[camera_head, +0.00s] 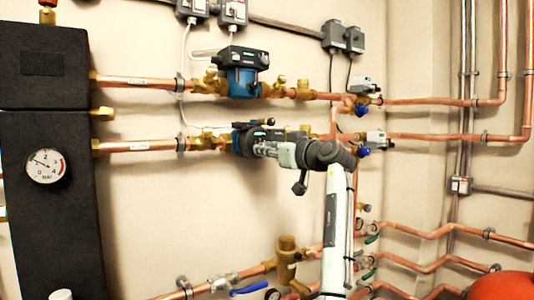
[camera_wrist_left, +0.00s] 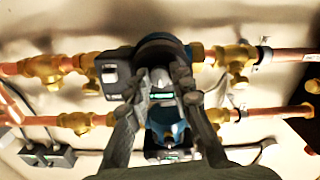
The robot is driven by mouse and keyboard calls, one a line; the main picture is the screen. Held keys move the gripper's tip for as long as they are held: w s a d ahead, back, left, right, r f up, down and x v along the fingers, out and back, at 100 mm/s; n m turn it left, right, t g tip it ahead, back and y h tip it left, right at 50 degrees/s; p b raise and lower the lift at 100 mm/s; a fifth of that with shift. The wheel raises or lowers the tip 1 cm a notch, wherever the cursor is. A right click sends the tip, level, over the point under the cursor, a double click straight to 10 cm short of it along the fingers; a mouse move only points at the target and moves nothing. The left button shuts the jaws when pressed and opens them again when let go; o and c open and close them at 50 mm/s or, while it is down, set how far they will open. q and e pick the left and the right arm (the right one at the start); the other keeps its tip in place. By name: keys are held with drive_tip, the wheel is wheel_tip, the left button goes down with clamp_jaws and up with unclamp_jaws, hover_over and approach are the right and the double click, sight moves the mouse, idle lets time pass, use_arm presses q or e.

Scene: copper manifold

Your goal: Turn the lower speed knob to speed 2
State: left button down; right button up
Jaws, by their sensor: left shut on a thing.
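The lower pump (camera_head: 241,138) sits on the lower copper pipe and is partly hidden by my left gripper (camera_head: 270,149). In the left wrist view, the grey speed knob (camera_wrist_left: 160,77) on the lower pump's dark head (camera_wrist_left: 163,45) lies between the two fingertips of my left gripper (camera_wrist_left: 160,92). The left gripper is shut on the knob. A small lit green-white strip shows just beside the knob. The speed marking that the knob points to is too small to read. My right gripper is in neither view.
The upper pump (camera_head: 242,82) with a blue body sits just above on a parallel pipe. A black insulated block with a pressure gauge (camera_head: 45,166) stands at the left. Blue-handled valves (camera_head: 362,151) are close on the right. Bare wall (camera_head: 150,215) lies below left.

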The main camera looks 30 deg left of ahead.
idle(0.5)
use_arm(q)
drive_tip(key=c, duration=1.3)
unclamp_jaws()
drive_tip(key=v, duration=1.2)
